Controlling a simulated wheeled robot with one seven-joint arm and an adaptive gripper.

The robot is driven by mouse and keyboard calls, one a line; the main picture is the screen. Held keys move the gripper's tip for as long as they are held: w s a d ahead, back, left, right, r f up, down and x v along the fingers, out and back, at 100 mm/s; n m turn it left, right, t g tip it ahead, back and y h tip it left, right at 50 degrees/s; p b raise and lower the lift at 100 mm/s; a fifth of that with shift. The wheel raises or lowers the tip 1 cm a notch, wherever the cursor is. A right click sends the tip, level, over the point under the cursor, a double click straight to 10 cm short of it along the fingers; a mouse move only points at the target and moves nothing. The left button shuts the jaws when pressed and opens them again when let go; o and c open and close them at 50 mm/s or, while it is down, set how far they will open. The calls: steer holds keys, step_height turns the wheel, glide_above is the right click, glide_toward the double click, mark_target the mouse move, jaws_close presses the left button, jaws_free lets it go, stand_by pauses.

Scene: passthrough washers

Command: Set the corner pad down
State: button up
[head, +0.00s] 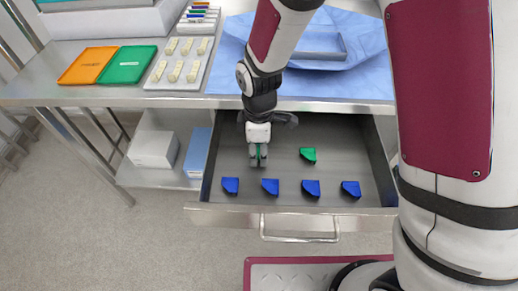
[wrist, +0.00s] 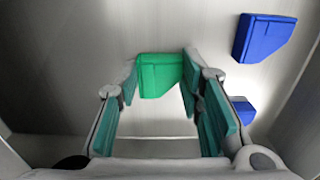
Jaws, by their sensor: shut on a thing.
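My gripper (head: 258,160) is inside the open drawer (head: 235,215), pointing down, left of the middle. In the wrist view its fingers (wrist: 160,78) are shut on a green corner pad (wrist: 160,75). In the head view the fingers mostly hide this pad, with only a sliver of green between them. I cannot tell whether it touches the drawer floor. A second green corner pad (head: 308,155) lies to the right of my gripper. Several blue corner pads (head: 270,186) lie in a row near the drawer front; two show in the wrist view (wrist: 265,37).
The metal table (head: 60,100) above holds an orange and green case (head: 125,64), a white tray of pale pieces (head: 160,84) and a blue cloth (head: 375,75). White and blue boxes (head: 153,149) sit on the shelf left of the drawer. Bare drawer floor surrounds my gripper.

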mark_target(259, 154)
steer(key=shift+f, duration=0.2)
steer(key=o, duration=0.8)
steer(key=shift+r, duration=0.1)
step_height(259, 154, up, 12)
steer(key=shift+r+p, duration=0.15)
steer(key=shift+p, duration=0.6)
